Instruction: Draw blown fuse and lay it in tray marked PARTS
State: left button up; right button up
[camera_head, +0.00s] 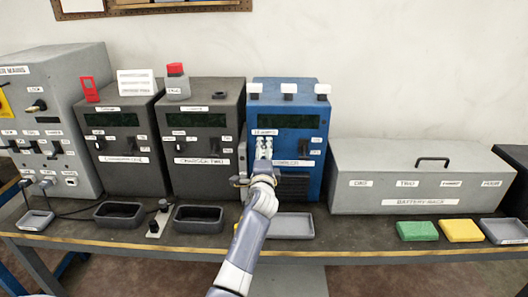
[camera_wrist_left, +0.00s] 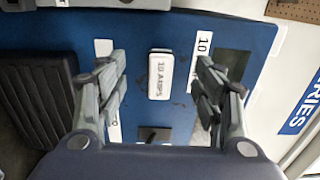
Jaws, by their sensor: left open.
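My left gripper (camera_head: 264,148) is open in front of the blue charger (camera_head: 310,108). In the left wrist view its fingers (camera_wrist_left: 160,82) stand apart on either side of a small white block (camera_wrist_left: 160,75) marked 10 AMPS on the blue panel. Neither finger appears to touch it. I cannot tell whether this block is the blown fuse; in the head view the gripper covers most of that spot. Several shallow trays lie along the bench, one a grey tray (camera_head: 291,226) below the blue charger. No PARTS marking is readable. My right gripper is not in view.
Two dark chargers (camera_head: 120,150) (camera_head: 205,150) stand left of the blue one. A grey battery rack (camera_head: 420,170) stands to the right. Green (camera_head: 417,231) and yellow (camera_head: 461,231) pads lie in front of it. A dark switch (camera_wrist_left: 155,134) sits close below the white block.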

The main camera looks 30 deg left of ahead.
pick_arm(q)
jog(key=shift+c, duration=0.3)
grip_shut()
jog(key=p+v, duration=0.2)
jog(key=v, duration=0.4)
dwell(1.0)
dwell(0.5)
